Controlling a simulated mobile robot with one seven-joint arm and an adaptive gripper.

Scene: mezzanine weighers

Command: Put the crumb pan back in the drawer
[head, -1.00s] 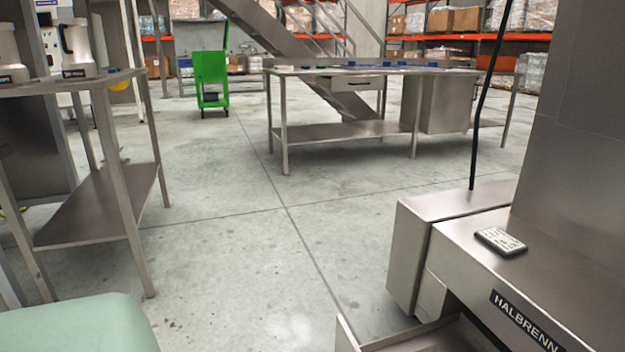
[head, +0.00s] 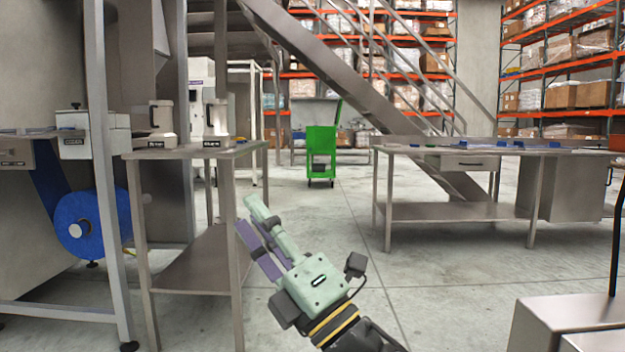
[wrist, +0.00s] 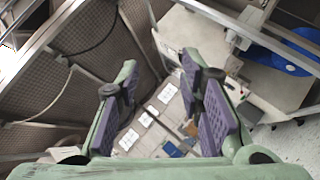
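I see no crumb pan that I can make out in the current views. My gripper (head: 248,215) is raised in the lower middle of the head view, pointing up and left, with nothing in it. In the wrist view its two purple-padded fingers (wrist: 160,80) stand apart with a clear gap between them. A small drawer (head: 470,162) under the far steel bench looks shut; I cannot tell whether it is the task's drawer. Only the top and a side of a steel housing (head: 565,320) show at the lower right.
A steel bench (head: 190,153) with two pale machines stands close on the left, beyond my gripper. A blue roll (head: 95,225) is at far left. The far bench (head: 440,211) and a green cart (head: 320,150) stand further back. Concrete floor between is clear.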

